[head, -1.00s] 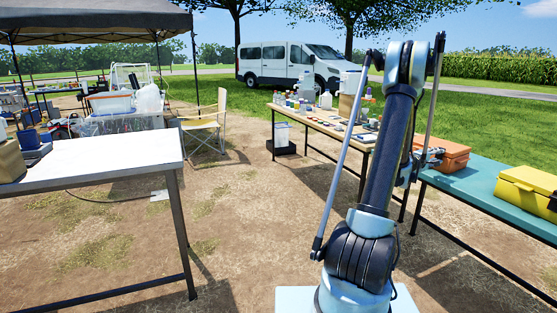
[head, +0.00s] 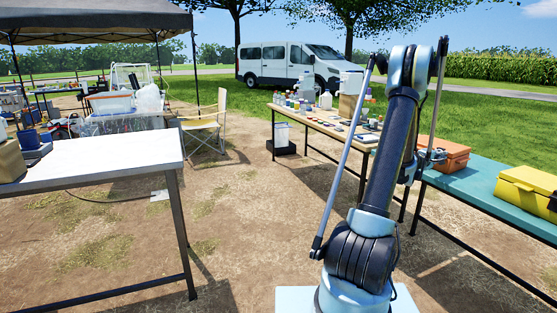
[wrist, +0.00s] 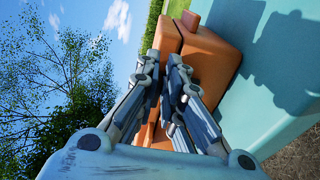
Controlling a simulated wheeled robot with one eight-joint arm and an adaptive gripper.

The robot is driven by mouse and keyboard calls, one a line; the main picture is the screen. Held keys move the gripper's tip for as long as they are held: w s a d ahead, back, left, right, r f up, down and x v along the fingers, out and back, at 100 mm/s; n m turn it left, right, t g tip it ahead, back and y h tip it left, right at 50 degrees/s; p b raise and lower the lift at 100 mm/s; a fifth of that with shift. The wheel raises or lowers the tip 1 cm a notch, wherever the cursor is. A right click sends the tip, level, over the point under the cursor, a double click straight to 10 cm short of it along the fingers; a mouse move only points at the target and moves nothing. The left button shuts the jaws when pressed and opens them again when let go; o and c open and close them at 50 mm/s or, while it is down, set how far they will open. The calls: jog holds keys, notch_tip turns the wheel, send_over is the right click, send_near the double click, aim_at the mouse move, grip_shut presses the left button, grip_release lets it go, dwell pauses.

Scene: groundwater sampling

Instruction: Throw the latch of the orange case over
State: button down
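The orange case (head: 452,160) stands closed on the teal table, just beyond my arm in the head view. In the wrist view the case (wrist: 212,60) lies tilted in the picture, ahead of my gripper. A small red tab (wrist: 190,20), likely a latch, sticks out at its far edge. I cannot tell whether a fingertip touches the case. In the head view my gripper (head: 433,157) is small, at the case's left side.
A yellow case (head: 528,190) stands on the teal table (head: 475,187) to the right. A table (head: 325,125) with bottles and small items stands behind my arm. A white table (head: 95,160) is at left. Bare ground lies between them.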

jog(key=shift+f, duration=0.1)
jog(key=c, duration=2.3)
grip_release()
jog(key=shift+s+a+f+t+h, duration=0.2)
jog(key=shift+a+f+t+h, duration=0.1)
jog(key=shift+f+h, duration=0.2)
jog(key=shift+s+a+f+t+h, duration=0.2)
jog(key=shift+a+f+h, duration=0.15)
jog(key=shift+f, duration=0.2)
jog(key=shift+a+f, duration=0.1)
jog(key=shift+f, duration=0.1)
grip_shut()
jog(key=shift+f+h, duration=0.1)
jog(key=shift+h, duration=0.15)
